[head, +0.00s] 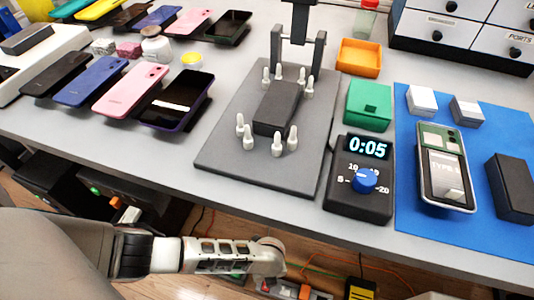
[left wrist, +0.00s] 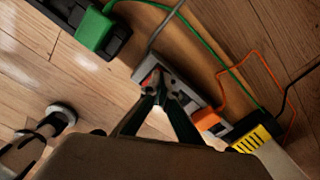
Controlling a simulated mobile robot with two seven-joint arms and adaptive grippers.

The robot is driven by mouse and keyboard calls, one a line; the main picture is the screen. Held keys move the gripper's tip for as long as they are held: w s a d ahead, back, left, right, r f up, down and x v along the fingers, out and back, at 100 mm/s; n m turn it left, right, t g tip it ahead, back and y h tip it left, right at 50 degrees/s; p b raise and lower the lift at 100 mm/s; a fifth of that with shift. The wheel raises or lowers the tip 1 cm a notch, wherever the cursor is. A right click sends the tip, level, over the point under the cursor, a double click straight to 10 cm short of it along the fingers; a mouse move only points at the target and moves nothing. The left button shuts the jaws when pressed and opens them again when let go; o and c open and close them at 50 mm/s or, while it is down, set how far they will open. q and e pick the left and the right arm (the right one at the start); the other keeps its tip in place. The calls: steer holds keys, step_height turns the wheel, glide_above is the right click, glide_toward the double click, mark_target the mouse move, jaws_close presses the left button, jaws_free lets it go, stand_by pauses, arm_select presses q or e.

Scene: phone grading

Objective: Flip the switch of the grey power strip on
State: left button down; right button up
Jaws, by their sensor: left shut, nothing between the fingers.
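The grey power strip (left wrist: 190,95) lies on the wooden floor below the table. In the left wrist view it runs diagonally through the middle, with an orange plug (left wrist: 207,119) at its lower right part. In the head view only part of the strip (head: 268,284) shows at the bottom edge. My left gripper (left wrist: 160,80) is shut and empty, its fingertips over the strip's upper left end. A small reddish patch shows beside the fingertips, perhaps the switch; its position is unclear and the fingers partly hide it. In the head view my left gripper (head: 272,256) reaches below the table's front edge. My right gripper is not in view.
A black power strip (left wrist: 60,15) with a green plug (left wrist: 95,27) lies nearby. A yellow and black block (left wrist: 252,138) sits beyond the orange plug. Green, orange and black cords cross the floor. The table (head: 150,150) above holds phones, a timer (head: 360,195) and a fixture.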

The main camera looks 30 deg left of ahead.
arm_select(q)
steer(key=shift+s+f+b, duration=0.2)
steer(key=shift+f+b, duration=0.3)
steer(key=shift+f, duration=0.35)
steer(key=shift+w+r+p, duration=0.2)
steer(key=shift+r+p, duration=0.6)
steer(key=shift+r, duration=0.15)
steer(key=shift+w+r+p, duration=0.15)
steer(key=shift+r+p, duration=1.2)
steer(key=shift+r, duration=0.4)
steer(key=shift+r+p, duration=0.8)
steer(key=shift+r, duration=0.25)
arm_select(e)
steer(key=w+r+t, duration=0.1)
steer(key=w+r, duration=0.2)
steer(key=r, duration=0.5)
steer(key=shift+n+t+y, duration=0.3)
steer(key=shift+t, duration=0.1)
arm_select(q)
steer(key=shift+s+f, duration=0.1)
steer(key=shift+s, duration=0.1)
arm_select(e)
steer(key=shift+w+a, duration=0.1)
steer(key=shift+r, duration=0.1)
